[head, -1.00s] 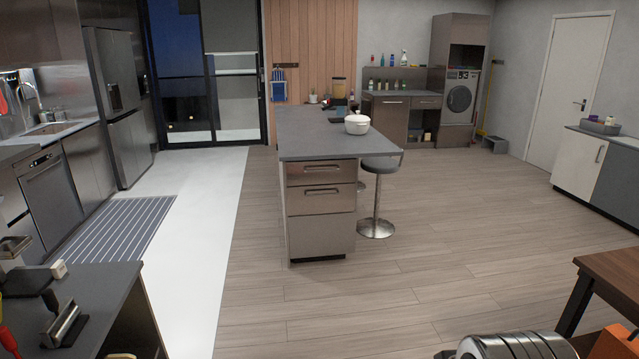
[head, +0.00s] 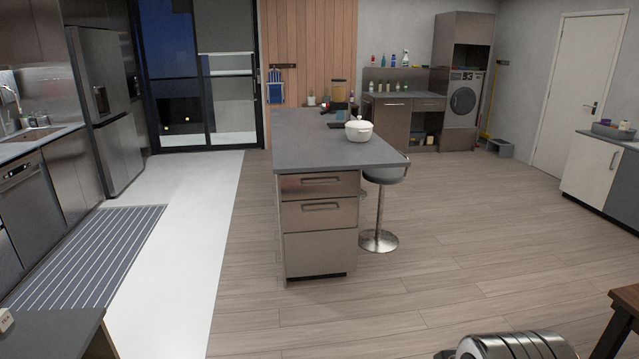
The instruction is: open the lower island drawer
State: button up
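The kitchen island (head: 335,148) stands ahead, near the middle of the head view, with a grey top. Its near end holds an upper drawer (head: 337,187) and a lower drawer (head: 337,217), both steel-faced with a recessed-looking horizontal handle. The lower drawer's handle (head: 320,207) is in plain view. Both drawers look shut, their fronts flush with the island's end. A plain panel (head: 320,255) without a visible handle lies below them. My gripper is not in view; only a metallic part of mine shows at the bottom right.
A round stool (head: 379,240) stands close against the island's right side. A white pot (head: 358,130) sits on the island top. A striped runner (head: 85,255) lies to the left. A dark counter corner (head: 50,335) is at lower left, a wooden table at lower right. The floor before the island is clear.

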aim_at(325, 214)
jog(key=u, duration=0.15)
jog(key=i, duration=2.1)
jog(key=u, duration=0.5)
jog(key=i, duration=1.9)
jog(key=u, duration=0.2)
